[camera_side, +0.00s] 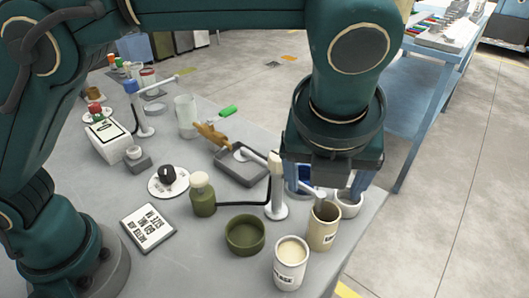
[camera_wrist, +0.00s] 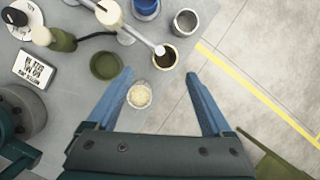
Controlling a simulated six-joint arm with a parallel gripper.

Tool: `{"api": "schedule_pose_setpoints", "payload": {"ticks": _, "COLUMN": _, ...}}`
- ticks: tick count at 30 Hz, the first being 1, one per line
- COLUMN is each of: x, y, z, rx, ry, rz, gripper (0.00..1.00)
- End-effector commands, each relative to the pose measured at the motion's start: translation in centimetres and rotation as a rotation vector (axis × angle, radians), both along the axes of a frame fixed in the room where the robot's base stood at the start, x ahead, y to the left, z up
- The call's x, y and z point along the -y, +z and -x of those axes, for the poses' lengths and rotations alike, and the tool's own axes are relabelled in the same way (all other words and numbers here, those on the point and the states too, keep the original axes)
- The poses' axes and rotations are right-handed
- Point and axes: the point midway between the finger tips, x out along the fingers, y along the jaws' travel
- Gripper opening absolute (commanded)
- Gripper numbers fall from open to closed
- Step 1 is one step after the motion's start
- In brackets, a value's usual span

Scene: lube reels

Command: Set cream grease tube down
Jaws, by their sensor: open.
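The cream grease tube (camera_side: 290,264) looks like a short pale cylinder with a cream top and dark lettering on its side. It stands upright on the grey bench near the front edge. In the wrist view it (camera_wrist: 139,95) shows close beside the left finger, in the span between the fingers but lower down. My gripper (camera_side: 327,187) is open and empty, above the bench and behind the tube in the side view. Its two blue fingers are spread wide in the wrist view (camera_wrist: 160,78). The side view partly hides the fingertips behind other things.
A tan lettered cup (camera_side: 324,226), a grey cup (camera_side: 348,203) and an olive bowl (camera_side: 244,235) stand near the tube. A cream-topped post (camera_side: 276,190) with an arm is close to my gripper. A green bottle (camera_side: 203,195) stands left. The bench edge lies right.

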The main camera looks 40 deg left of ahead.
Motion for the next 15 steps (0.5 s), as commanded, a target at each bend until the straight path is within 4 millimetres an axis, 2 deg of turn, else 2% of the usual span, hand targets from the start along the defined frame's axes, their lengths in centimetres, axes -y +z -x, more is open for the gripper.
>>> {"api": "schedule_pose_setpoints", "payload": {"ticks": 4, "x": -4.5, "y": 2.4, "z": -0.1, "rx": 0.030, "ry": 0.323, "rz": 0.152, "gripper": 0.85}}
{"api": "schedule_pose_setpoints", "payload": {"ticks": 8, "x": -8.9, "y": 3.9, "z": 0.9, "rx": 0.063, "ry": 0.688, "rz": 0.320, "gripper": 0.85}}
{"api": "schedule_pose_setpoints", "payload": {"ticks": 15, "x": -15.7, "y": 4.6, "z": 4.9, "rx": 0.128, "ry": 1.373, "rz": 0.632, "gripper": 0.85}}
